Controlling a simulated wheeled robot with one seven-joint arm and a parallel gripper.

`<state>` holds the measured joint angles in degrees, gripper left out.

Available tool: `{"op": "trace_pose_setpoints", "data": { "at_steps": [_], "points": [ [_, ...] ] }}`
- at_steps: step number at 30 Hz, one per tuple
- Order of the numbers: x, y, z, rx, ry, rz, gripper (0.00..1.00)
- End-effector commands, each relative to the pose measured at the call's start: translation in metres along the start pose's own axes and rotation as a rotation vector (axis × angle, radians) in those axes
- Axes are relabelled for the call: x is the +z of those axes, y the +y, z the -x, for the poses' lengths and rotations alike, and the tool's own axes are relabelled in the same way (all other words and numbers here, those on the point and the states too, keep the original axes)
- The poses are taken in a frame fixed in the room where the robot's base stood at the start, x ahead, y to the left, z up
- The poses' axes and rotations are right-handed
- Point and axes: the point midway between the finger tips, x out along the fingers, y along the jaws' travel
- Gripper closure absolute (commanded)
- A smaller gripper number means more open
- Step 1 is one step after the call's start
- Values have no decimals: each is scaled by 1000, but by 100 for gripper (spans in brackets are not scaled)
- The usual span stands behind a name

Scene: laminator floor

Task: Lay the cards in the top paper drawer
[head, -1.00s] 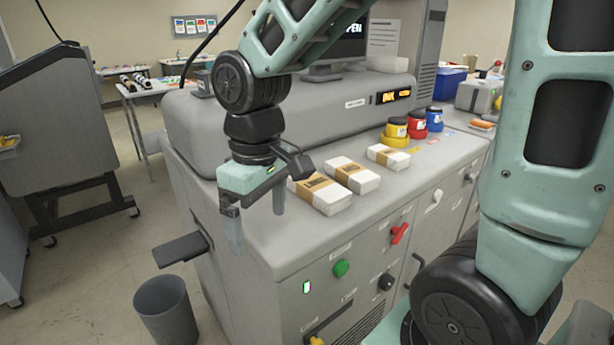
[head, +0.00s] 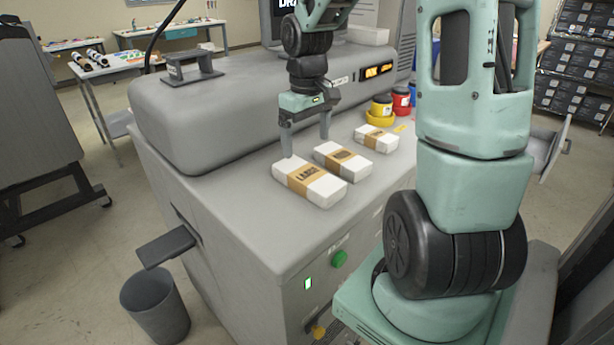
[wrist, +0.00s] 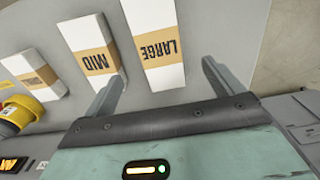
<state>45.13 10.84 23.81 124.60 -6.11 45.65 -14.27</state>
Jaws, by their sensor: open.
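Three white card packs with brown bands lie in a row on the grey machine top. The nearest, marked LARGE (head: 312,183), shows in the wrist view (wrist: 160,50); the middle one, marked MID (head: 345,160), also shows there (wrist: 92,52). The smallest pack (head: 376,139) lies farthest along. My gripper (head: 306,144) is open and empty, pointing down behind the LARGE and MID packs. In the wrist view its fingers (wrist: 163,73) straddle the near end of the LARGE pack in the picture; height above it is unclear. I cannot make out a paper drawer; my arm hides much of the front.
Yellow and red pots (head: 401,103) stand beyond the packs. The raised grey housing (head: 230,105) runs behind. A bin (head: 155,305) stands below a side tray (head: 167,247).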

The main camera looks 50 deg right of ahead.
Motion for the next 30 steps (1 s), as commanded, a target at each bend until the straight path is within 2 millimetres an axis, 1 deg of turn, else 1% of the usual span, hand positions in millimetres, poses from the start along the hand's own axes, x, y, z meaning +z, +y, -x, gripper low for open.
{"op": "trace_pose_setpoints", "data": {
  "at_steps": [1, 3, 6, 9, 14, 24, 27, 30],
  "points": [
    [1, -1, -10, -5, -6, 1, 7],
    [1, -1, -24, -4, -5, 0, 7],
    [1, -1, -39, -3, -4, 1, 7],
    [0, -1, -48, -2, -2, 1, 7],
    [1, -1, -57, -2, -2, 2, 7],
    [2, 0, -99, -2, -2, 2, 7],
    [2, 1, -104, 0, -2, 2, 7],
    [2, 1, -105, 0, 0, 1, 7]
  ]
}}
